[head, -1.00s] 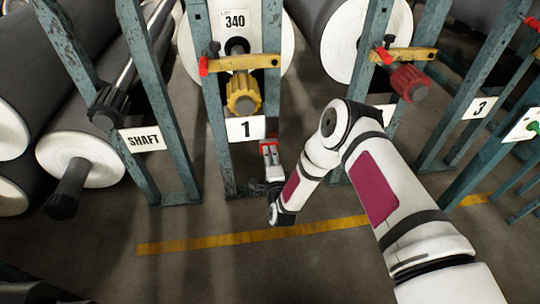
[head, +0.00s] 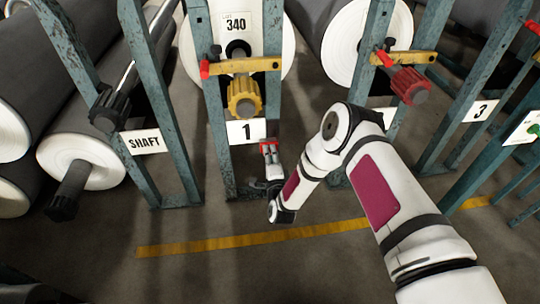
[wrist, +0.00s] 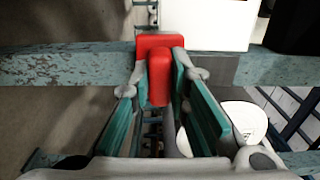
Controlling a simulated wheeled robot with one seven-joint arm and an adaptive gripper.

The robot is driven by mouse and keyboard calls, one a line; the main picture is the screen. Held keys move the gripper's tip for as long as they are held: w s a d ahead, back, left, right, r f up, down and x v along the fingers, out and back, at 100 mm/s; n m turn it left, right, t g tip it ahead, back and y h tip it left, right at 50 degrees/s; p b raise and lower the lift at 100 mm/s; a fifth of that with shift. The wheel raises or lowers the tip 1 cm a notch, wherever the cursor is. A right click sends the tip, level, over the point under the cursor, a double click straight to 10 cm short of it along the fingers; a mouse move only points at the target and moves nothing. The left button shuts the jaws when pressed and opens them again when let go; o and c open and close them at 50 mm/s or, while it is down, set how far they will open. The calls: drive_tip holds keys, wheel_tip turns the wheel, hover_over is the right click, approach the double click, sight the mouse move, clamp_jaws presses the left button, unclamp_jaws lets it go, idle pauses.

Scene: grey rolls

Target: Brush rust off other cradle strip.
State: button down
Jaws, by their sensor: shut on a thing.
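My gripper (wrist: 160,88) is shut on a red tool, apparently the brush (wrist: 159,45). Its red handle sits between the two teal-padded fingers, with a wider red block beyond. The brush's working face is hidden. A worn teal rack beam (wrist: 65,66) runs across behind the brush in the wrist view; I cannot tell whether they touch. I cannot make out a rusty cradle strip with certainty.
A yellow knob (head: 243,95) and a yellow bar (head: 240,65) are above. A red knob (head: 409,84) sticks out at right. The floor (head: 220,275) before the yellow line (head: 250,236) is clear.

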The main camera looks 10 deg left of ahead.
drive_tip(key=d, duration=0.2)
drive_tip(key=w+d, duration=0.1)
drive_tip(key=shift+w+d, duration=0.15)
drive_tip(key=shift+d, duration=0.25)
drive_tip(key=shift+a, duration=0.1)
drive_tip(key=shift+s+a+r, duration=0.1)
drive_tip(key=shift+s+a, duration=0.1)
drive_tip(key=shift+a, duration=0.75)
drive_tip(key=shift+s+a+r, duration=0.1)
drive_tip(key=shift+s+a, duration=0.05)
drive_tip(key=shift+a, duration=0.75)
drive_tip(key=shift+a+r, duration=0.15)
drive_tip(key=shift+a, duration=0.05)
drive_tip(key=shift+s, duration=0.1)
drive_tip(key=p+v, duration=0.1)
drive_tip(key=v, duration=0.5)
drive_tip(key=shift+d+f, duration=0.15)
drive_tip(key=shift+f, duration=0.1)
